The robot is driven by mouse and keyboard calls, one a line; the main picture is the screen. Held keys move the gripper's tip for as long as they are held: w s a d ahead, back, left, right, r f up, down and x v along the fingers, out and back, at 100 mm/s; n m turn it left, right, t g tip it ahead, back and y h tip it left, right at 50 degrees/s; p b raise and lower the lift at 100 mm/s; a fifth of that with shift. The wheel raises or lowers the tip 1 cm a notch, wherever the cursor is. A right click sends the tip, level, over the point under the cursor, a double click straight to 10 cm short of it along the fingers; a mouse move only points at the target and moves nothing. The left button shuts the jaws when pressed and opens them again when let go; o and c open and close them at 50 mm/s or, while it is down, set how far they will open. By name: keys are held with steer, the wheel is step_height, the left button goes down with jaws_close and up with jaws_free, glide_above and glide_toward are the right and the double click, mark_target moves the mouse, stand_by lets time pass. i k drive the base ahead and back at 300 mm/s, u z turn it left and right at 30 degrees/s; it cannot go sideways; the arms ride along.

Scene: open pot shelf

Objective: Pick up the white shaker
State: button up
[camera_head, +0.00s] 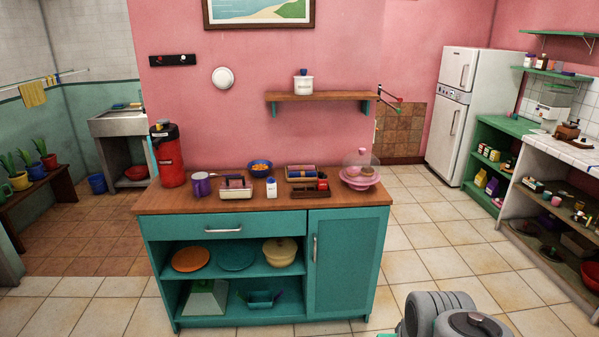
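A small white container with a blue top, likely the white shaker (271,190), stands upright near the front edge of the teal cabinet's wooden top (222,208). It is too small to make out its details. Nothing stands in front of it. Grey rounded parts of my own arm show at the bottom right, well apart from the cabinet. My gripper's fingers do not show.
A red dispenser (170,158) is at the left. Tiled floor right of the cabinet is clear.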

mark_target(271, 188)
steer(key=u, duration=0.05)
steer(key=i, duration=1.45)
steer(key=u, duration=1)
steer(key=i, duration=0.85)
steer(key=u, duration=1.4)
steer(key=i, duration=0.5)
steer(key=u, duration=0.4)
